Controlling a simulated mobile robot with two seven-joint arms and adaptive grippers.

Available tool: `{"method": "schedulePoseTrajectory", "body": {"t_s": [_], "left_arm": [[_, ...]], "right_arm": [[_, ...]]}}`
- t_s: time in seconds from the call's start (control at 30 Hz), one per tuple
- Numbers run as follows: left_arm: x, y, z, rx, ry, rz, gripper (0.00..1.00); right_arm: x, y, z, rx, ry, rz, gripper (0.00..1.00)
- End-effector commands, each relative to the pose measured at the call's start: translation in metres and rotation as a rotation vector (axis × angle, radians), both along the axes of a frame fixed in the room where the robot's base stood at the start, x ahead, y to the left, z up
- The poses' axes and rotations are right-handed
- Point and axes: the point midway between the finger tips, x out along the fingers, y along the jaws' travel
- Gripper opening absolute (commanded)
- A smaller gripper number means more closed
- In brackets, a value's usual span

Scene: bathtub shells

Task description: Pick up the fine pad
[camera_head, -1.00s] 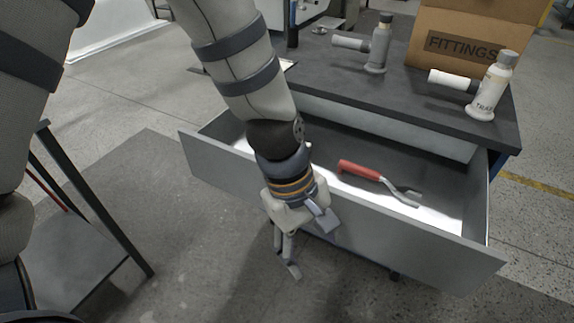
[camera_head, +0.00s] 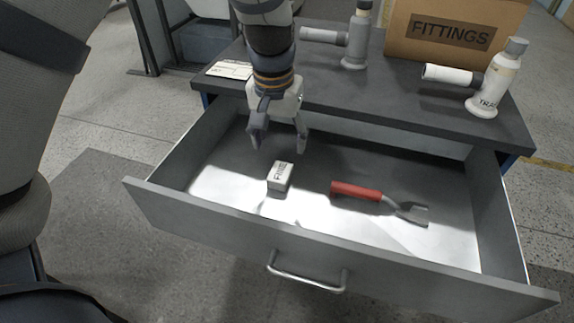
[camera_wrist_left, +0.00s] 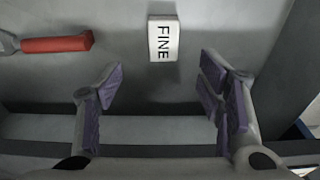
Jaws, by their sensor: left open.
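The fine pad (camera_head: 280,177) is a small white block marked FINE. It lies in the open drawer (camera_head: 200,221), left of the middle, and shows at the top centre of the left wrist view (camera_wrist_left: 163,39). My left gripper (camera_head: 279,146) is open and empty above the drawer, a little behind the pad and apart from it. In the left wrist view its two fingers (camera_wrist_left: 165,92) are spread wide, with the pad beyond the gap between them. My right gripper is not in view.
A red-handled tool (camera_head: 357,191) lies in the drawer right of the pad. The workbench top (camera_head: 330,93) behind holds grey and white bottle-like tools, a FITTINGS box (camera_head: 448,34) and a white card (camera_head: 230,70). The drawer front and side walls stand up around the pad.

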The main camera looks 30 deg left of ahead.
Motion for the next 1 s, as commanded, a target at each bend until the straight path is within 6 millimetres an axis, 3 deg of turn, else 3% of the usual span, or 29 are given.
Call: {"method": "schedulePoseTrajectory", "body": {"t_s": [0.2, 0.37, 0.6, 0.87, 0.9, 1.0], "left_arm": [[0.004, 0.003, -0.051, 0.002, 0.011, -0.004, 0.62], [0.007, 0.004, -0.07, 0.001, 0.004, -0.004, 0.62], [0.011, 0.011, -0.113, 0.001, 0.006, -0.003, 0.62], [0.014, 0.011, -0.117, 0.001, -0.001, -0.002, 0.62], [0.014, 0.011, -0.117, 0.001, -0.001, -0.002, 0.59], [0.013, 0.011, -0.117, 0.001, -0.001, -0.002, 0.37]], "right_arm": [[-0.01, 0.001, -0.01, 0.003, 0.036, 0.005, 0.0], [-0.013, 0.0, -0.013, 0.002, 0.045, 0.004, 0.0], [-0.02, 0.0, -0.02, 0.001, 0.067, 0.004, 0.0], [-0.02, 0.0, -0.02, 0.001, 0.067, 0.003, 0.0], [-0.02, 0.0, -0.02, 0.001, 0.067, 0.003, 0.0], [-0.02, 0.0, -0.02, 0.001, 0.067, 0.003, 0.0]]}}
